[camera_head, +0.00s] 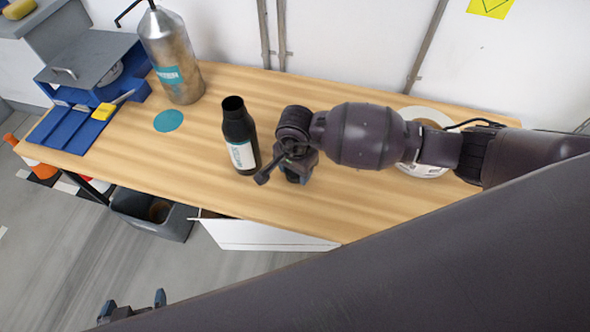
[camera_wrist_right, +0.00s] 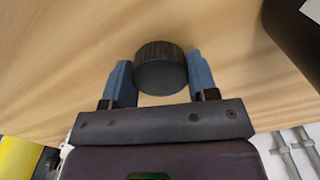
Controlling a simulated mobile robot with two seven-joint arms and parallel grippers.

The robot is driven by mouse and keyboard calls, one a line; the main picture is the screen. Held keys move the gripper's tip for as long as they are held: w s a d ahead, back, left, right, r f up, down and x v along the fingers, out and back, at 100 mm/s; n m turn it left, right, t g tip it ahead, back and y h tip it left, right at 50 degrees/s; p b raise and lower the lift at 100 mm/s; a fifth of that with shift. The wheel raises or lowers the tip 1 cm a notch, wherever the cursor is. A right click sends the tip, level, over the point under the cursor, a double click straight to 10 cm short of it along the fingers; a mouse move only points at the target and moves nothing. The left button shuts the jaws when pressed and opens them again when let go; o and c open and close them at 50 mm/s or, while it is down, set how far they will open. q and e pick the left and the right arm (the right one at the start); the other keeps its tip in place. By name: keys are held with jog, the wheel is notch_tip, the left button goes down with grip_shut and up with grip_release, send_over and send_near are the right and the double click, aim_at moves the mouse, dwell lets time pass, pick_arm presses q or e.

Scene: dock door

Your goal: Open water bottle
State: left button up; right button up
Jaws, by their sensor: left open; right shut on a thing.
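A black water bottle (camera_head: 239,140) with a white label stands upright on the wooden table (camera_head: 330,215). Its neck has no cap on it. Part of a dark body, likely the bottle, shows at the top right of the right wrist view (camera_wrist_right: 298,28). My right gripper (camera_head: 296,172) is beside the bottle, to its right, pointing down at the table. In the right wrist view its blue fingers (camera_wrist_right: 160,80) are shut on a dark ridged cap (camera_wrist_right: 160,66). The head view hides the cap. My left gripper (camera_head: 134,303) is open and empty at the bottom left, off the table.
A metal canister (camera_head: 172,60) stands behind the bottle to the left, near a teal disc (camera_head: 168,121). A blue organiser (camera_head: 65,128) fills the left end. A white round object (camera_head: 425,168) is partly behind my right arm. A grey bin (camera_head: 150,215) is below the front edge.

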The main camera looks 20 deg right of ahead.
jog(key=shift+f, duration=0.45)
jog(key=shift+r, duration=0.1)
jog(key=o, duration=1)
jog(key=shift+f, duration=0.2)
